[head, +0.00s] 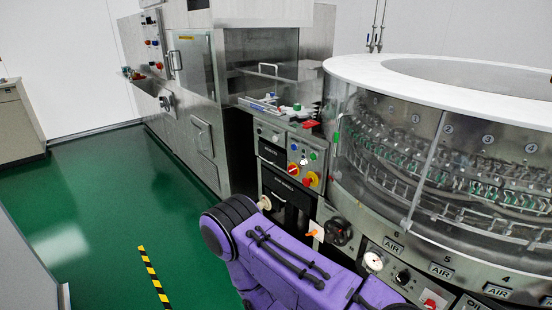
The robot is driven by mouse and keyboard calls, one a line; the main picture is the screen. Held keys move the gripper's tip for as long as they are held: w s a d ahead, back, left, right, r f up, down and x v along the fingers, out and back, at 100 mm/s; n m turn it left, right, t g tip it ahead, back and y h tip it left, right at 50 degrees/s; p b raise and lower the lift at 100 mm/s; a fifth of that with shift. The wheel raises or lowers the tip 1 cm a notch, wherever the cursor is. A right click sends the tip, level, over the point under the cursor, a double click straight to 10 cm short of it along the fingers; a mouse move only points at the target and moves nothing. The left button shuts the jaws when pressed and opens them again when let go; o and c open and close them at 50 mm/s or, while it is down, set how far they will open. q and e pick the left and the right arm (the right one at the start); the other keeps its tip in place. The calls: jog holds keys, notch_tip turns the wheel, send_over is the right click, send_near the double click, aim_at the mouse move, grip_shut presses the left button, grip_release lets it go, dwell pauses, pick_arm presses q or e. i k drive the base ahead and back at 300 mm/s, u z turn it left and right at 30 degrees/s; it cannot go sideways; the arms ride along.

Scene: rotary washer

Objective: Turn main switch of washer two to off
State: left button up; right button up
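A control panel (293,157) on the front of the washer carries several small buttons and two rotary switches. One switch with a red knob on a yellow plate (312,180) sits at the panel's lower right. Neither gripper shows.
The round washer (420,85) with clear walls fills the right side. A black handwheel (338,231) and a gauge (374,261) are close to my arm. A steel cabinet (195,95) stands behind left. Green floor (110,210) is open at left, with a striped strip (154,278).

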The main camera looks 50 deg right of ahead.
aim_at(292, 170)
jog(key=z, duration=0.4)
jog(key=i, duration=0.95)
jog(key=z, duration=1.55)
jog(key=i, duration=0.8)
jog(key=z, duration=0.7)
